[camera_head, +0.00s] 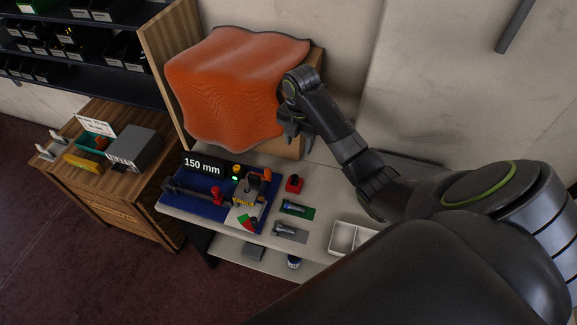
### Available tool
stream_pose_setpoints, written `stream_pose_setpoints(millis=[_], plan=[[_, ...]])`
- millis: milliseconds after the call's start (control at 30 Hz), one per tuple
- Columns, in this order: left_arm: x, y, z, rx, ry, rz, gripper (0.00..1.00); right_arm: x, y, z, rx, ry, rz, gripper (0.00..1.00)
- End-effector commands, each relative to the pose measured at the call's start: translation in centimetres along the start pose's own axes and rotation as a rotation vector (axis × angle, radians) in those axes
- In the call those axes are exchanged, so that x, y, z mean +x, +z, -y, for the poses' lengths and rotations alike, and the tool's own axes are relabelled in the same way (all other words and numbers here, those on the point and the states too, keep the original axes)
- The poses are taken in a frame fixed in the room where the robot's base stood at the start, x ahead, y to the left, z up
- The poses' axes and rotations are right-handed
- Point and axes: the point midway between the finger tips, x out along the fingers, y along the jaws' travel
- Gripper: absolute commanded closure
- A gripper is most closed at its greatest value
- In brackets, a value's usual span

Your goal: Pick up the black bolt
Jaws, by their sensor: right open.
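Two small bolts lie on the table. One bolt (293,208) is on a green pad (308,214), and a second bolt (285,230) is on a grey pad (300,236) just in front of it. Both look dark with bluish-grey parts, and I cannot tell for sure which is the black one. My right gripper (295,146) is open and empty. It points down in front of the orange cloth, farther back than the bolts and apart from them. My left gripper is not in view.
An orange cloth (235,85) drapes over a box at the back. A blue board (205,203) with a clamp fixture and a "150 mm" sign (203,167) is left of the bolts. A red block (294,184) stands behind them. A white divided tray (345,238) is at right.

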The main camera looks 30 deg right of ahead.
Motion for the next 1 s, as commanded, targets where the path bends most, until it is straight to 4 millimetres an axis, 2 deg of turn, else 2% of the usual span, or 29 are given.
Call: stream_pose_setpoints(millis=[100, 267, 500, 1000], plan=[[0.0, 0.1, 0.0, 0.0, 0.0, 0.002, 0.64, -1.0, 0.4, -0.5, -0.061, -0.006, -0.006, 0.53], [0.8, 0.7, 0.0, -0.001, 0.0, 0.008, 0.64, -0.4, 0.4, -0.6, -0.079, -0.008, -0.009, 0.53], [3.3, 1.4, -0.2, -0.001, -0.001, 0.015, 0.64, 2.3, 0.4, -0.6, -0.077, -0.007, -0.008, 0.53], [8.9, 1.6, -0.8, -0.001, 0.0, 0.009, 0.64, 7.8, 0.3, -0.6, -0.076, -0.006, -0.007, 0.53]])
